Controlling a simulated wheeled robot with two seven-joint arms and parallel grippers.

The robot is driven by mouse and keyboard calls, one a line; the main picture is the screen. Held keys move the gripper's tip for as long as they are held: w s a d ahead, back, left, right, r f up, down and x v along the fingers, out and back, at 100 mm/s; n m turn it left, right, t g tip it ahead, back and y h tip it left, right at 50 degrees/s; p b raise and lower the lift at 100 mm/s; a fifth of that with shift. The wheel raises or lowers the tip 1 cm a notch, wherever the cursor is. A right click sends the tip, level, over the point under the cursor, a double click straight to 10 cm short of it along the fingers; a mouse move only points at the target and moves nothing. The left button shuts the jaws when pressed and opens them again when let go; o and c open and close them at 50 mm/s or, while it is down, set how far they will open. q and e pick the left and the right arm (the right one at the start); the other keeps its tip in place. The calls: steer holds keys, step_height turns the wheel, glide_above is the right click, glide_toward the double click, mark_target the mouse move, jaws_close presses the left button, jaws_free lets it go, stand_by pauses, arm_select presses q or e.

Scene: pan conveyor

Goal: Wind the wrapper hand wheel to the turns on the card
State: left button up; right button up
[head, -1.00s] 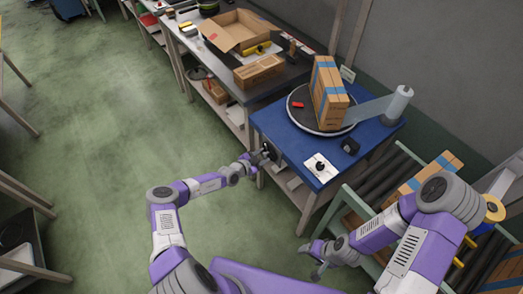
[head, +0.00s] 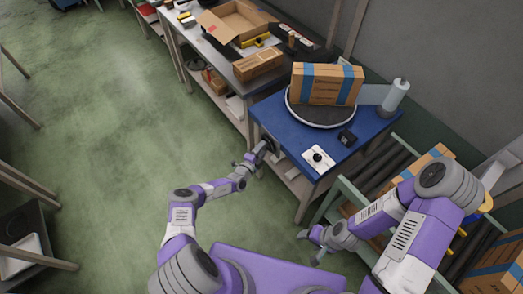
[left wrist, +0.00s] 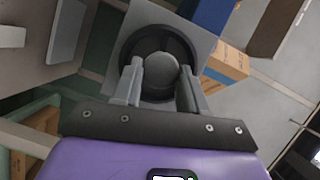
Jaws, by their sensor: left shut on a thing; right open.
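The hand wheel (left wrist: 178,43) is a dark ring with a rounded grey knob (left wrist: 161,72) on a square grey plate in the left wrist view. In the head view it sits at the left side of the blue wrapper table (head: 262,112). My left gripper (head: 261,149) is shut on the knob, one finger each side. A taped cardboard box (head: 328,84) stands on the round turntable (head: 320,116), with film running to a pale roll (head: 396,95). A small upright card (head: 344,62) is partly hidden behind the box; its writing is unreadable. My right gripper (head: 311,239) is empty and open.
A white plate with a black knob (head: 317,158) and a small black device (head: 347,138) lie on the blue table. A roller conveyor (head: 375,172) with boxes stands at right. A bench (head: 213,66) with cartons is behind.

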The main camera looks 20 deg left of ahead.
arm_select(q)
steer(key=shift+w+a+n+g+h+b, duration=0.25)
steer(key=shift+n+g+h+b, duration=1.3)
steer(key=shift+n+b, duration=2.45)
steer(key=shift+w+a+n+g+h+b, duration=0.25)
steer(key=shift+n+g+h+b, duration=0.65)
steer(key=shift+n+h+b, duration=2.15)
steer(key=shift+w+a+n+g+h+b, duration=0.25)
steer(key=shift+n+g+h+b, duration=0.85)
steer(key=shift+n+b, duration=3.8)
steer(key=shift+s+r+m+g+y+p, duration=0.15)
steer(key=shift+m+g+y+p, duration=0.25)
steer(key=shift+m+y, duration=0.35)
steer(key=shift+r+m+y, duration=0.1)
steer(key=shift+m+y, duration=1.05)
steer(key=shift+m, duration=1.25)
